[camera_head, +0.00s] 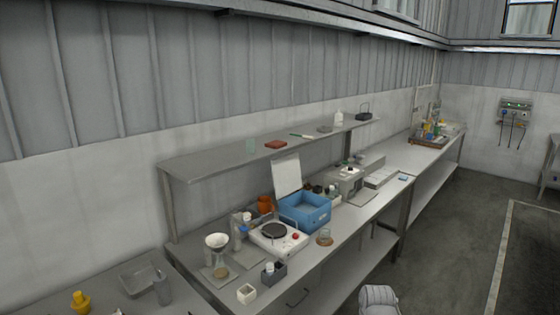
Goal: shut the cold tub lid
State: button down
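The cold tub is a blue open box (312,220) on the bench, about the middle of the view. Its white lid (287,174) stands raised, close to upright, at the tub's back left edge, so the tub is open. The inside shows as a lighter blue; I cannot make out what is in it. My gripper is not in view. A pale rounded part at the bottom edge looks like part of my arm.
A white hotplate (279,238) with a dark round top stands just left of the tub. A shelf (225,160) runs above and behind.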

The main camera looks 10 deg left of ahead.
aim_at(286, 174)
jog(key=u, duration=0.1)
jog(key=i, duration=1)
jog(key=z, duration=0.05)
